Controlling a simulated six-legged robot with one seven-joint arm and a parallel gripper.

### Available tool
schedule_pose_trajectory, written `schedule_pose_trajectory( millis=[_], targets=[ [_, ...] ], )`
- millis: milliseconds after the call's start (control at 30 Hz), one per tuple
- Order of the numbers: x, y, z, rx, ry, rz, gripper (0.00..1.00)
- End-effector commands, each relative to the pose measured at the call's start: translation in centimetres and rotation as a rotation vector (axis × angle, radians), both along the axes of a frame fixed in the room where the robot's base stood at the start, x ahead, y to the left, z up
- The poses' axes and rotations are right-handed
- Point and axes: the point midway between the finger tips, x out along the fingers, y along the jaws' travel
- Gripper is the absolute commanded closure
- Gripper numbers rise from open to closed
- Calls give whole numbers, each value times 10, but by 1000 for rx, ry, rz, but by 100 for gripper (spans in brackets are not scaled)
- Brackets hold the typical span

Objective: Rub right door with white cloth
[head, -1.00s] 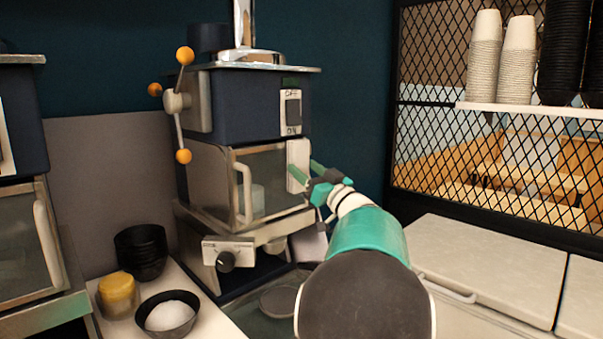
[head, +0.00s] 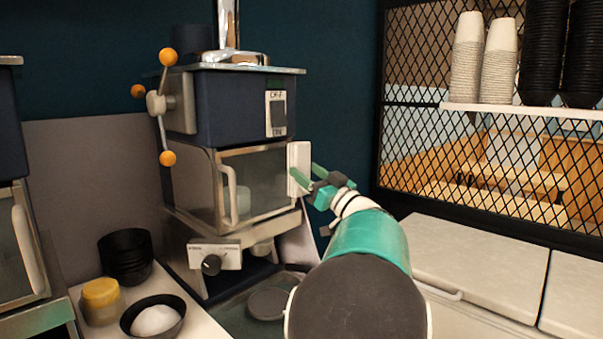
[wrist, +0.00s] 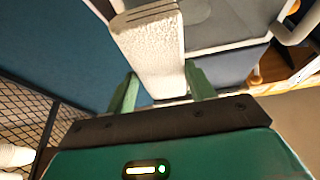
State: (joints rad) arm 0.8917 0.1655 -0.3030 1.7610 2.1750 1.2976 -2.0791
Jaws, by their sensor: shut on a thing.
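The white cloth (head: 299,168) looks like a stiff, flat white pad. My gripper (head: 308,174) is shut on it, with one green finger at each side. In the wrist view the cloth (wrist: 152,45) shows a rough, pale face above my gripper (wrist: 161,85). The right door (head: 262,180) is the shut glass door of the right machine, with an upright pale handle (head: 230,193) near its left side. In the head view the cloth overlaps the door's right edge. I cannot tell whether they touch.
The right machine has a three-armed knob wheel (head: 157,103) at its left and a dial (head: 211,265) below. Black bowls (head: 125,258), a yellow-lidded jar (head: 101,300) and a bowl of white stuff (head: 154,317) stand at lower left. A mesh cabinet (head: 480,120) is at right.

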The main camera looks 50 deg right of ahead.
Motion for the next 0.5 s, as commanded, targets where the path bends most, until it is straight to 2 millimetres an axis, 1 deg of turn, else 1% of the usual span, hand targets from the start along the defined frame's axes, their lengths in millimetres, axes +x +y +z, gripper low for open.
schedule_pose_trajectory(
  millis=[100,200,500],
  targets=[
    [-11,1,0,1,1,-1,64],
    [-17,2,0,1,-1,0,64],
    [-19,2,0,1,0,0,64]
  ],
)
